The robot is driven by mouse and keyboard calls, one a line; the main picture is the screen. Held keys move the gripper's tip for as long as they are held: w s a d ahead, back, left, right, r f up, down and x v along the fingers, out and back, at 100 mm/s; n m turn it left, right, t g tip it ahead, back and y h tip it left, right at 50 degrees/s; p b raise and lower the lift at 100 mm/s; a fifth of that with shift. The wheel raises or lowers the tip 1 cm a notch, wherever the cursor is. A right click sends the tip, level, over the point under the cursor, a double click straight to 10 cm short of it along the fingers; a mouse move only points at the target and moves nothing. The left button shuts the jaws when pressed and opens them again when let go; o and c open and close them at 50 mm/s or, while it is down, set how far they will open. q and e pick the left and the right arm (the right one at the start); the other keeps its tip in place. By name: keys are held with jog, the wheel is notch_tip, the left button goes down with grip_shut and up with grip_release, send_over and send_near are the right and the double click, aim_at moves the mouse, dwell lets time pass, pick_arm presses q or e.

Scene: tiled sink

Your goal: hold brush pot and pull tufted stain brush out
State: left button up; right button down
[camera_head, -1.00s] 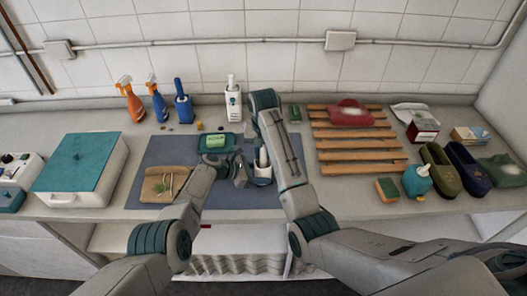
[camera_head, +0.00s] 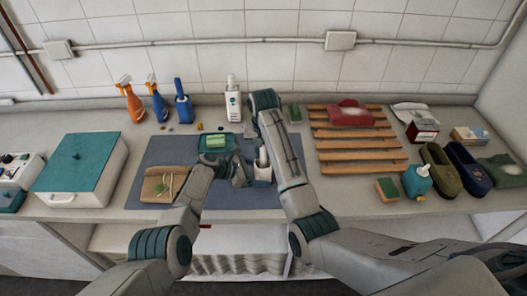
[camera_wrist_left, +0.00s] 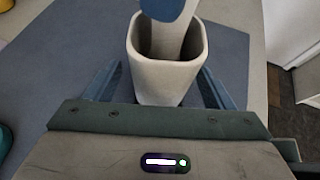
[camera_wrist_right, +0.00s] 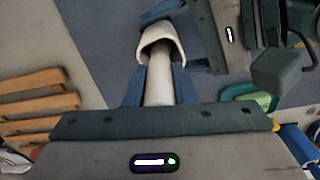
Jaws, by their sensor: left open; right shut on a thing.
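The pale brush pot (camera_head: 262,174) stands on the blue-grey mat. In the left wrist view the pot (camera_wrist_left: 166,76) has a rounded-square opening, with the pale brush stem (camera_wrist_left: 167,40) inside and a blue part at the frame's top. My left gripper (camera_wrist_left: 160,85) is open, its fingers at either side of the pot with gaps; in the head view it (camera_head: 243,178) is left of the pot. My right gripper (camera_wrist_right: 158,85) is shut on the pale brush handle (camera_wrist_right: 158,82), with the pot's rim (camera_wrist_right: 162,42) beyond it. The bristles are hidden in the pot.
A teal tray (camera_head: 213,155) with a green block sits behind my left gripper. A white bottle (camera_head: 232,98) stands behind, and a wooden rack (camera_head: 345,155) lies to the right.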

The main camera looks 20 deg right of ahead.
pick_arm(q)
jog(key=v, duration=1.1)
jog(key=shift+a, duration=0.15)
jog(key=shift+s, duration=0.1)
pick_arm(e)
jog(key=c, duration=1.1)
grip_release()
jog(key=shift+c, duration=0.2)
jog(key=shift+r, duration=0.1)
